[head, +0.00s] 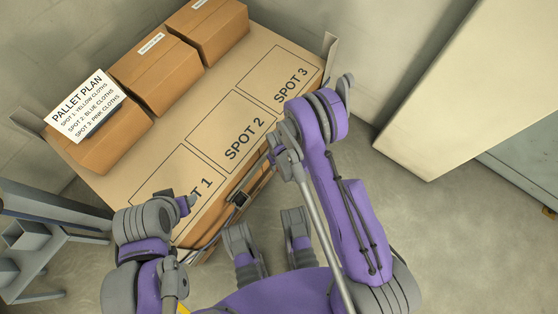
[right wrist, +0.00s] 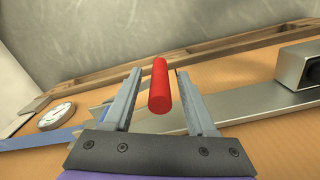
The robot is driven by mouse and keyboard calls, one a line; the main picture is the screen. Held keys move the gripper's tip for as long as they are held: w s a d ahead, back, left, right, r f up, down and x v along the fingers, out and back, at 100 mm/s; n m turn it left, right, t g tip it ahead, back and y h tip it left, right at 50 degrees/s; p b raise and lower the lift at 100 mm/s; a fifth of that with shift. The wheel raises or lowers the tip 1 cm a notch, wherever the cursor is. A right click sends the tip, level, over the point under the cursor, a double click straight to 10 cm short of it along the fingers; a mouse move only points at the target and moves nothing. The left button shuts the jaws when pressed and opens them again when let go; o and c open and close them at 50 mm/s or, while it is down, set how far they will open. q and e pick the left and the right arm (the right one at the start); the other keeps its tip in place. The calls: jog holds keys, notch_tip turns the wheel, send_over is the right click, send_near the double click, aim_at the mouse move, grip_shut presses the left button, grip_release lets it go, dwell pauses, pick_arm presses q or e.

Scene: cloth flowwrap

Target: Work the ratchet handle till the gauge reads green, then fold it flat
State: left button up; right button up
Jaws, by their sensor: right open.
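A red cylindrical grip (right wrist: 159,86), apparently the ratchet handle's, stands between the fingers of my right gripper (right wrist: 158,73) in the right wrist view. The fingers are apart, with a visible gap on each side of the grip. A round white-faced gauge (right wrist: 57,115) lies at the left of that view, too small and slanted to read its colour. In the head view a small dark block (head: 238,199) sits on the front side of the pallet load. My left arm is at lower left; its fingers are not clear. The right fingers are hidden in the head view.
A cardboard-topped load (head: 215,90) carries printed spots 1 to 3. Several brown boxes stand along its back, one with a white pallet plan sign (head: 80,107). A grey metal rack (head: 40,245) is at left, and a pale panel (head: 455,85) at right. Floor between load and panel is clear.

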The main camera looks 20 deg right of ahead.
jog(key=shift+f, duration=0.1)
grip_shut()
dwell(1.4)
